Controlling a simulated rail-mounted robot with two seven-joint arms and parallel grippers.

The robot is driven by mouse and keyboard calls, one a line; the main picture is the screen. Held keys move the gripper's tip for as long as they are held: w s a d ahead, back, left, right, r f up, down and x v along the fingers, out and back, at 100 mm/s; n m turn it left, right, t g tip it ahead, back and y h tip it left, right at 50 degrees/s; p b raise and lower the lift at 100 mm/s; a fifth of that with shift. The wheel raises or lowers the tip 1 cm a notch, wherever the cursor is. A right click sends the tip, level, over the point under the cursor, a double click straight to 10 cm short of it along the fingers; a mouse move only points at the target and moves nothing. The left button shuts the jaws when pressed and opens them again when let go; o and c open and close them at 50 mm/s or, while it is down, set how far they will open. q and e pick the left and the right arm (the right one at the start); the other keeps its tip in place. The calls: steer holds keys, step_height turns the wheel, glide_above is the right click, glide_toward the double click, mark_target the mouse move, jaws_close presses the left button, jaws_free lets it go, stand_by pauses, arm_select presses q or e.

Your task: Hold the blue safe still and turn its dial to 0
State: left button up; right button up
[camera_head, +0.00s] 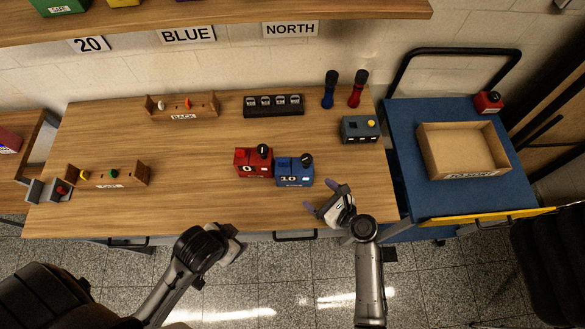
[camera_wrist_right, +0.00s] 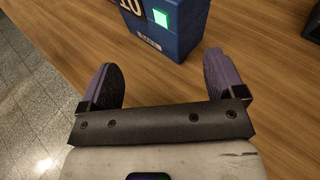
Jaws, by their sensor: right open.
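The blue safe (camera_head: 294,172) stands upright on the wooden table, right beside a red safe. Its front display reads 10, and a black dial (camera_head: 306,159) sits at its top right. In the right wrist view the lower part of the blue safe (camera_wrist_right: 190,38) shows at the top, with a lit green square; the dial is out of that view. My right gripper (camera_head: 324,198) is open and empty, in front and to the right of the safe, apart from it. My left gripper (camera_head: 230,243) is at the table's front edge, away from the safe; its fingers are unclear.
The red safe (camera_head: 253,162) with its own dial touches or nearly touches the blue one on the left. A blue cart (camera_head: 405,150) stands at the right.

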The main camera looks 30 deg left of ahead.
mark_target(304, 182)
steer(key=shift+w+a+f, duration=0.2)
steer(key=shift+w+a, duration=0.05)
steer(key=shift+a, duration=0.25)
steer(key=b+x, duration=0.4)
steer(key=x, duration=0.3)
steer(key=shift+b+x, duration=0.4)
steer(key=shift+x, duration=0.6)
steer(key=shift+r, duration=0.1)
steer(key=shift+c, duration=0.4)
jaws_close()
steer(key=c, duration=1.5)
jaws_free()
steer(key=o, duration=1.5)
